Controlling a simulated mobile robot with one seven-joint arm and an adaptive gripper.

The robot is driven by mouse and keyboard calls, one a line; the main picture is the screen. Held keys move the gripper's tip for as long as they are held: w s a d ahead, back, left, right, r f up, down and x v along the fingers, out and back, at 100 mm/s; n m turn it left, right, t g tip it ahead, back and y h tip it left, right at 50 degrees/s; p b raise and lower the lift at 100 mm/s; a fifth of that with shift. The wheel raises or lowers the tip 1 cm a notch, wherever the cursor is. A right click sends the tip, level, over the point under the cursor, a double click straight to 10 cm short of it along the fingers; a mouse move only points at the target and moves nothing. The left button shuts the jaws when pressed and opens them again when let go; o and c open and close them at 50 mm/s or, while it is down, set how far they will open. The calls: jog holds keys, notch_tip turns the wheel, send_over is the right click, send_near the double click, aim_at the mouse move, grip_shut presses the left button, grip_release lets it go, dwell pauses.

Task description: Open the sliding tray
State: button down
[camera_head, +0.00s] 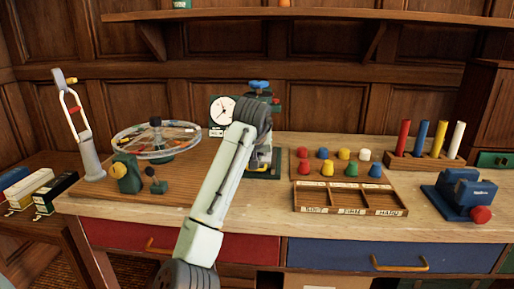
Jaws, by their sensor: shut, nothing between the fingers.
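No part is clearly marked as the sliding tray. A red drawer front (190,243) and a blue drawer front (335,257) are set under the worktop, each with a yellow handle; both look closed. A shallow wooden tray (350,210) with three compartments, labelled SOFT, FIRM and HARD, lies on the worktop. My pale arm rises from the bottom middle, across the red drawer, to a dark joint in front of a green device (276,106) with a blue top.
Several coloured knobs stand on a board (309,167) behind the compartment tray. A glass-topped wheel (157,140) stands left of my arm. A blue machine (461,192) and a rack of coloured rods (425,160) are at right. Space before the drawers looks clear except for my arm.

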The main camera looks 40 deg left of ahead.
jog(key=shift+p+x, duration=0.35)
jog(key=shift+x, duration=1.5)
jog(key=shift+d, duration=0.1)
